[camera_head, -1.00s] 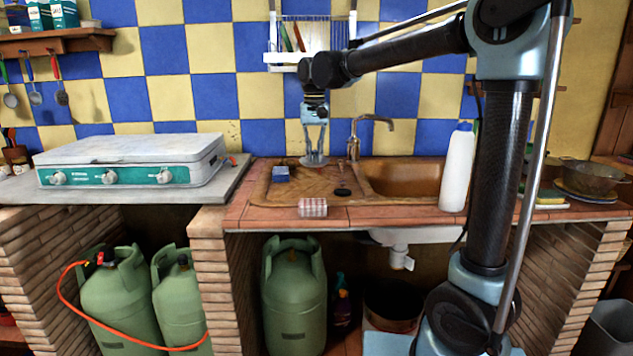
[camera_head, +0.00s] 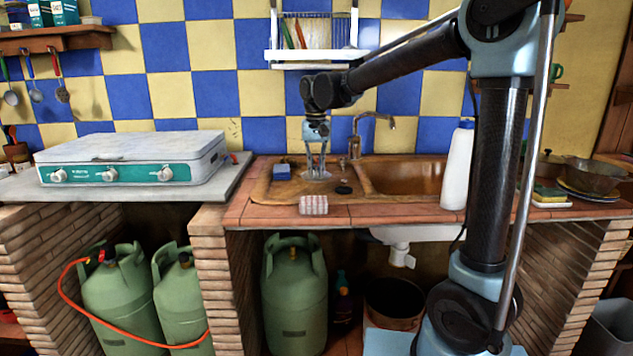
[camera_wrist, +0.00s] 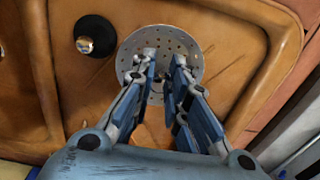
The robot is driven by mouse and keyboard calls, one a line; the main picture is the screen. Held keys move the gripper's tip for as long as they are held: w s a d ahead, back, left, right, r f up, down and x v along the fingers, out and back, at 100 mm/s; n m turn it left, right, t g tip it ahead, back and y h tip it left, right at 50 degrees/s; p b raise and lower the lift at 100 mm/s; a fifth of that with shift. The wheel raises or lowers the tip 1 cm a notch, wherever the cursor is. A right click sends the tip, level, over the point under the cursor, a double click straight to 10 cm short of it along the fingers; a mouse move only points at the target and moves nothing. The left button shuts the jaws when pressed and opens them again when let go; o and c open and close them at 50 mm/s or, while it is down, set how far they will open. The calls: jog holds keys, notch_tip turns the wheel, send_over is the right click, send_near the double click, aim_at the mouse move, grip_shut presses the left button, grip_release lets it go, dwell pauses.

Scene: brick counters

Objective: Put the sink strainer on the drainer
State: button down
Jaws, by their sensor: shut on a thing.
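The sink strainer (camera_wrist: 192,46) is a round, grey, perforated metal disc. My gripper (camera_wrist: 166,62) is shut on it, with the fingertips over the disc in the wrist view; the exact grip spot is hard to make out. In the head view my gripper (camera_head: 316,171) points straight down, with the strainer (camera_head: 318,176) below its tips. The drainer (camera_head: 277,192) is the brown ribbed area left of the sink basin; it also fills the wrist view (camera_wrist: 85,105). The strainer lies flat at or just above the drainer; I cannot tell whether it touches.
A black plug (camera_head: 343,188) lies right of the strainer. A blue sponge-like block (camera_head: 282,173) stands to the left and a checked item (camera_head: 313,205) at the front edge. The tap (camera_head: 354,140) rises behind; a white bottle (camera_head: 457,168) stands right of the basin (camera_head: 405,177).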

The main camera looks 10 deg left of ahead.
aim_at(316, 178)
jog(key=shift+f, duration=2.05)
jog(key=c, duration=1.6)
grip_release()
jog(key=shift+f, duration=0.1)
notch_tip(316, 178, up, 12)
jog(key=shift+r, duration=0.15)
